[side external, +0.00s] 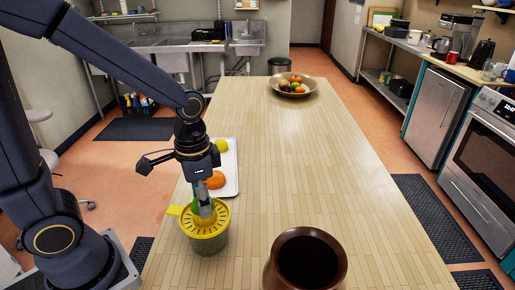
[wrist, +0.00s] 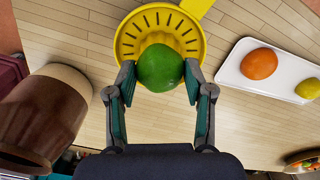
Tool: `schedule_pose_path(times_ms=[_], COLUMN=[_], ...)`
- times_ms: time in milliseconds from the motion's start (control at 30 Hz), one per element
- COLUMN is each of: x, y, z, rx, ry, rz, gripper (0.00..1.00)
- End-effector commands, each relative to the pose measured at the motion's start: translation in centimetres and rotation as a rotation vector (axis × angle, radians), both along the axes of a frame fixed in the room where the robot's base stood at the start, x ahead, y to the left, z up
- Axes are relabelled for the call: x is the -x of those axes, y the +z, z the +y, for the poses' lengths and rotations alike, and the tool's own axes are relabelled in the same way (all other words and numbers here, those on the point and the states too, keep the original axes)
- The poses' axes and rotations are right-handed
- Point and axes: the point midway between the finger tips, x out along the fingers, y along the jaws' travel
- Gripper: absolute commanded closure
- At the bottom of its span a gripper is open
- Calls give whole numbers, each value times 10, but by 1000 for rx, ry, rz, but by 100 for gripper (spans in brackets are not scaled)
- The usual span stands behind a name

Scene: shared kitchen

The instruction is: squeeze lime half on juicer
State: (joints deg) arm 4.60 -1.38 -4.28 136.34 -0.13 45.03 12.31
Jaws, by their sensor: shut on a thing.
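A yellow juicer (side external: 190,226) with a slotted top and a side handle sits on a clear cup at the near left of the table. It also shows at the top of the wrist view (wrist: 190,42). My gripper (side external: 205,205) points down over the juicer. In the wrist view, my gripper (wrist: 160,82) is shut on a green lime half (wrist: 160,66), one finger on each side. The lime covers the juicer's middle, so its cut face and the cone are hidden. I cannot tell how firmly the lime touches the cone.
A white tray (side external: 231,178) with an orange (side external: 216,180) and a yellow lemon (side external: 221,145) lies just behind the juicer. A brown pot (side external: 306,264) stands at the near right. A fruit bowl (side external: 291,91) is at the far end. The middle of the table is clear.

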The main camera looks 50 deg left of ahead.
Motion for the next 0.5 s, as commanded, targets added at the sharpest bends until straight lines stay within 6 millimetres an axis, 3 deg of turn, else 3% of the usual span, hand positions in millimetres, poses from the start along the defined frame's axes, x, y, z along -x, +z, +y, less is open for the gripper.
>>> schedule_pose_path(times_ms=[200, 500], x=[1, -1], y=[3, 35], z=[0, 0], rx=[-1, 0], ry=[-3, -4], rz=[2, -2], gripper=[81, 81])
